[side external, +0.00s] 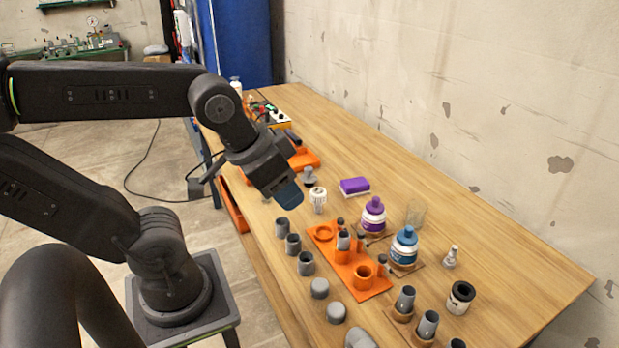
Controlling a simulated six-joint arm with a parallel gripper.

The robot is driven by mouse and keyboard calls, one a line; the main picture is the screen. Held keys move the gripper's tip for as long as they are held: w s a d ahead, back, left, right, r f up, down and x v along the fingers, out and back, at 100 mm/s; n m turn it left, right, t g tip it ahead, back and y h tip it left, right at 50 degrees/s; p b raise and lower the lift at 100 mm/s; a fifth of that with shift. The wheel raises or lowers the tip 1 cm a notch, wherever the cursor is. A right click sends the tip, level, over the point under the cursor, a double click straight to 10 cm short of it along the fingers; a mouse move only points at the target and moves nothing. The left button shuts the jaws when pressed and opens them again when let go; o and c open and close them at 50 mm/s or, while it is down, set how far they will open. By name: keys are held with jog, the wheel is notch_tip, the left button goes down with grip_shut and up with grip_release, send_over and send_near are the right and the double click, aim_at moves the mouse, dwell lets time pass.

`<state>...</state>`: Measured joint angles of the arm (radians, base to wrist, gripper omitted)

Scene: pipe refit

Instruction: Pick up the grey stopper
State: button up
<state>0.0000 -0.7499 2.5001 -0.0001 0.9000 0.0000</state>
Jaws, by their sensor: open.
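A small grey stopper-like piece (308,177), with a wider rim and a narrower top, stands on the wooden table just right of my gripper. I cannot be sure that it is the grey stopper, since several grey parts are in view. My gripper (291,203) points down and to the right above the table's left side, with a bluish tip. It is open, with nothing visible in it, and the gap between its fingers is hard to make out. It appears apart from the grey piece.
Grey pipe pieces (293,243) stand in a row below my gripper, with grey caps (320,288) nearer the front. An orange fixture (325,250) holds pipes. A white cup-like part (318,198), purple bottle (373,217) and blue bottle (404,247) stand nearby.

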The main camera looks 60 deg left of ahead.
jog(key=o, duration=0.4)
jog(key=shift+o, duration=0.2)
jog(key=w+a+r+m+g+y, duration=0.15)
jog(key=w+a+m, duration=0.35)
jog(key=w+a, duration=0.5)
jog(key=m+g+y, duration=0.3)
jog(key=m+g, duration=0.2)
jog(key=m, duration=0.7)
send_over(307, 174)
jog(key=w+d, duration=0.2)
jog(key=d, duration=0.2)
notch_tip(307, 174, down, 19)
jog(key=x, duration=0.8)
jog(key=shift+s+a+r, duration=0.15)
jog(key=shift+t, duration=0.25)
jog(key=shift+x, duration=2.95)
